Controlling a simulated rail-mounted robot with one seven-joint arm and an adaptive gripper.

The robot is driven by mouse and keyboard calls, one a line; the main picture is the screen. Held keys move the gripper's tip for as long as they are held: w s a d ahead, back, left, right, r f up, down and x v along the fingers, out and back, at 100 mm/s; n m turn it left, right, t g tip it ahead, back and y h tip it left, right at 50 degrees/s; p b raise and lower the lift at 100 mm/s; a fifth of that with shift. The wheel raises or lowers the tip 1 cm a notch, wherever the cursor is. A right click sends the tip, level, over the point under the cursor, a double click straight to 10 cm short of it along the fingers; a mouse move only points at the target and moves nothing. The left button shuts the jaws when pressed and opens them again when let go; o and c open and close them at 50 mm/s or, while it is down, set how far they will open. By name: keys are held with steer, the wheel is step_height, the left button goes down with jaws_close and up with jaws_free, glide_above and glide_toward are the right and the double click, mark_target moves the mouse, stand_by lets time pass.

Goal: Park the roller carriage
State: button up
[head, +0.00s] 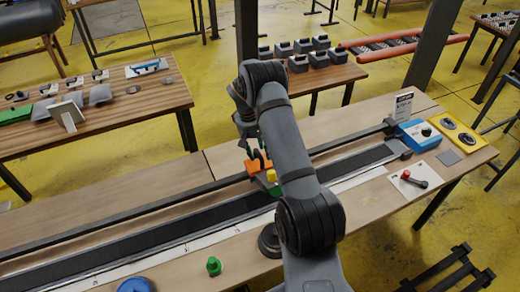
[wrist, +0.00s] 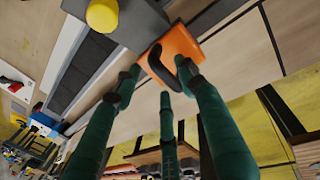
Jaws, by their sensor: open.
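The roller carriage shows as an orange part (head: 254,166) with a yellow knob (head: 271,178) beside it, on the dark long track (head: 345,165) across the bench. My arm hides part of it. In the wrist view the orange part (wrist: 172,55) has a black handle, and it joins a grey block (wrist: 135,22) with the yellow knob (wrist: 102,15). My gripper (wrist: 160,76) has dark green fingers, spread apart at the orange part's near edge. I cannot tell whether they touch it. In the head view my gripper (head: 256,157) is just above the orange part.
At the track's right end stand a blue box (head: 418,134) and a small sign (head: 403,105). A red-knobbed lever (head: 413,179) sits on a white plate in front. A green knob (head: 214,266) and a blue round thing (head: 135,285) are near the bench's front edge.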

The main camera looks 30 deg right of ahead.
steer(key=shift+f, duration=0.25)
steer(key=shift+c, duration=0.5)
jaws_close()
stand_by(0.4)
